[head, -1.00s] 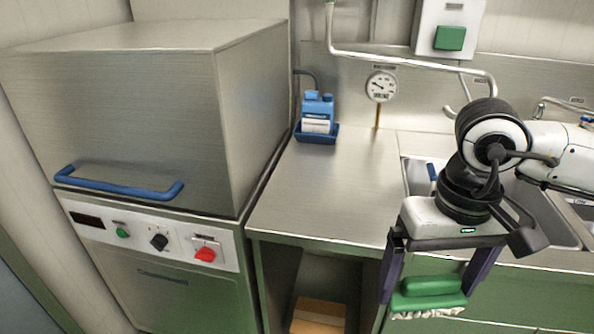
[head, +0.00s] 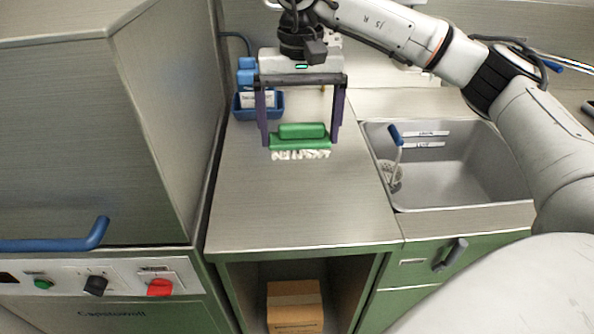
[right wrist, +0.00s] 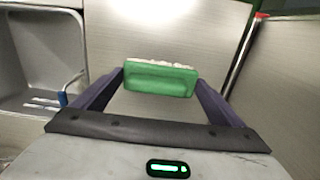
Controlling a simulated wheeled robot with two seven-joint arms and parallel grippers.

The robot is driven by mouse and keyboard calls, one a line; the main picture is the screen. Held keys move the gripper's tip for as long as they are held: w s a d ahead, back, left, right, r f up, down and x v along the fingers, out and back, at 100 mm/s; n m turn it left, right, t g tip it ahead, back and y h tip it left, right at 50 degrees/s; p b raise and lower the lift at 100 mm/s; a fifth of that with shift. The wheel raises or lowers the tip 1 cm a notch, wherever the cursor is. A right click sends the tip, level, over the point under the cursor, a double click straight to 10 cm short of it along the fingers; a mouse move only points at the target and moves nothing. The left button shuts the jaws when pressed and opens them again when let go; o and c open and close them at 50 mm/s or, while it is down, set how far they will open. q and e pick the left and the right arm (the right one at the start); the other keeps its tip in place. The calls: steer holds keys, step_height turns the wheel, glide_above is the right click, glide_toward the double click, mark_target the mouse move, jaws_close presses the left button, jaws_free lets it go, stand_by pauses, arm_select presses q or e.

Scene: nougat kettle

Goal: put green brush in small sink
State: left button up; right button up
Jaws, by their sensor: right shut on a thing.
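The green brush (head: 300,140) with white bristles is between the fingers of my right gripper (head: 301,138), which is shut on it. In the head view the brush is over the steel counter, left of the sink, bristles toward the viewer; its exact height above the counter is hard to tell. It also shows in the right wrist view (right wrist: 160,79), held across between the purple fingers. A steel sink (head: 455,180) is right of the brush, partly covered by my right arm; its corner shows in the right wrist view (right wrist: 35,100). My left gripper does not show.
A blue-handled tool (head: 395,137) stands in the sink near its left wall. A blue bottle in a tray (head: 270,106) is behind the brush. A big steel machine (head: 170,110) stands left. A cardboard box (head: 294,306) sits under the counter. The counter front (head: 300,215) is clear.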

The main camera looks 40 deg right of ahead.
step_height(320, 180, down, 9)
steer(key=shift+w+f+p, duration=0.1)
steer(key=shift+p, duration=0.35)
steer(key=shift+f, duration=0.15)
steer(key=o, duration=0.7)
steer(key=shift+o, duration=0.2)
